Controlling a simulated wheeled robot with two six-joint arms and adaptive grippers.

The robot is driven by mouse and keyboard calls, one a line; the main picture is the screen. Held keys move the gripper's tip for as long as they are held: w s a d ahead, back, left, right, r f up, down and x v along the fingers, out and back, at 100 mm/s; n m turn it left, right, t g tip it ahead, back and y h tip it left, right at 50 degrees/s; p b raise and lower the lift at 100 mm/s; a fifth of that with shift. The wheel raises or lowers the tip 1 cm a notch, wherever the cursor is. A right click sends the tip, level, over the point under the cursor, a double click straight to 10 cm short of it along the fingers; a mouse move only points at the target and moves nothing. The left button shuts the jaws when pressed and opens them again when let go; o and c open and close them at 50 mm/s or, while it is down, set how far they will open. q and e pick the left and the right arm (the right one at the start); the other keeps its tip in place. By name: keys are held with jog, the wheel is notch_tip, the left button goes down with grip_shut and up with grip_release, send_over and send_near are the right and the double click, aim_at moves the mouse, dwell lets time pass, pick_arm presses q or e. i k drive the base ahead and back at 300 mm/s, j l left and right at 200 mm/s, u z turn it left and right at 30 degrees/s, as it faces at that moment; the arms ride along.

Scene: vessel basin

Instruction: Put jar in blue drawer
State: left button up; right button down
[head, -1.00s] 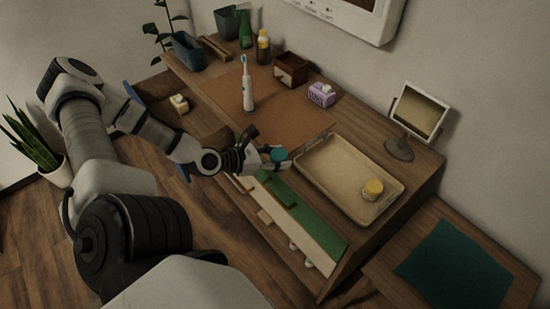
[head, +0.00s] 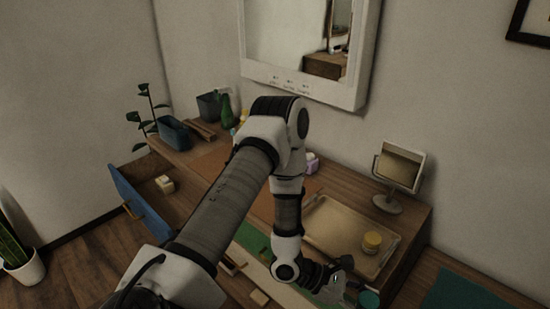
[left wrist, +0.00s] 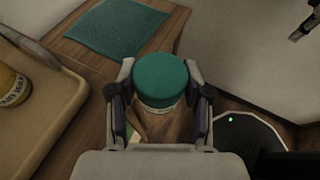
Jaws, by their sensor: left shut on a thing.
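A jar with a teal lid (left wrist: 161,78) is between the fingers of my left gripper (left wrist: 158,100) in the left wrist view, which is shut on it. In the head view my left gripper (head: 347,289) holds the jar (head: 369,299) low at the front right of the dresser. The blue drawer (head: 139,203) stands open at the dresser's left end, with a small cream-coloured item (head: 164,184) inside. My left arm crosses in front of part of the dresser. A dark part at the top right edge of the left wrist view may be my right gripper; its fingers are unclear.
A tan tray (head: 335,221) holds a yellow-lidded jar (head: 372,241). A tabletop mirror (head: 398,168) stands behind it. A blue container (head: 174,133) and green bottle (head: 226,111) are at the back left. A teal mat (head: 466,289) lies on the lower surface at right.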

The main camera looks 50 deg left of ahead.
aim_at(178, 212)
jog(key=k+j+z, duration=0.1)
jog(key=j+z, duration=0.3)
jog(key=k+j+z, duration=0.15)
jog(key=j+z, duration=0.3)
jog(key=k+j+z, duration=0.2)
jog(key=z, duration=0.2)
jog(key=k+j+z, duration=0.25)
jog(key=z, duration=0.15)
jog(key=k+j+z, duration=0.45)
jog(key=k+z, duration=0.15)
jog(key=k, duration=0.25)
jog(key=k+z, duration=0.35)
jog(key=k+u, duration=0.15)
jog(key=k, duration=0.35)
jog(key=k+j+u, duration=0.2)
jog(key=k, duration=0.25)
jog(key=k+j+u, duration=0.15)
jog(key=k, duration=0.35)
jog(key=k+j+u, duration=0.15)
jog(key=k+j, duration=0.15)
jog(key=k, duration=0.15)
